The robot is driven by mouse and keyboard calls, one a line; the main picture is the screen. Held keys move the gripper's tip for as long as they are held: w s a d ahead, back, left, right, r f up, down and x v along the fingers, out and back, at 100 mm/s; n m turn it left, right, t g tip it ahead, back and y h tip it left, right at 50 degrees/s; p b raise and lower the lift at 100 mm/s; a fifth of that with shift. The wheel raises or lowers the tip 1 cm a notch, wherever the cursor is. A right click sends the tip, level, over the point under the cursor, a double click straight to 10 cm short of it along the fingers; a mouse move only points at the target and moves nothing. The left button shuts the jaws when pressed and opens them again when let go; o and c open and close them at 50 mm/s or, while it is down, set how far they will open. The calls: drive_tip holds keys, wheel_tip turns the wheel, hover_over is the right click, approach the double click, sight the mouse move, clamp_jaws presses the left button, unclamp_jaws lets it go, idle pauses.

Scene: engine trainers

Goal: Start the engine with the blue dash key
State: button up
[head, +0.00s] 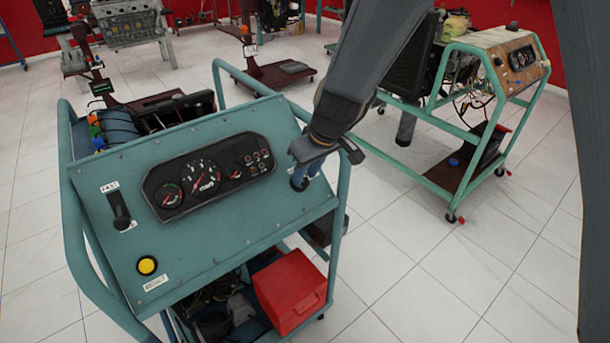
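The teal dash panel (215,240) of an engine trainer stands tilted in the left half of the head view. A small blue piece (300,182), likely the dash key, shows at the panel's right side, partly hidden behind my gripper. My gripper (327,153) is right over it, at the panel's right edge. The fingertips and any contact with the key are hidden, so I cannot tell whether it is open or shut. The gauge cluster (209,177) is left of my gripper. A yellow button (147,265) and a black lever (119,210) are on the panel's left.
A teal tube frame (75,225) surrounds the panel. A red box (290,290) sits low in the frame. A second trainer with a wooden panel (518,62) stands at the back right. Tiled floor (430,285) between them is clear. More engine stands are at the back left.

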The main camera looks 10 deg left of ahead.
drive_tip(key=shift+x, duration=0.95)
clamp_jaws()
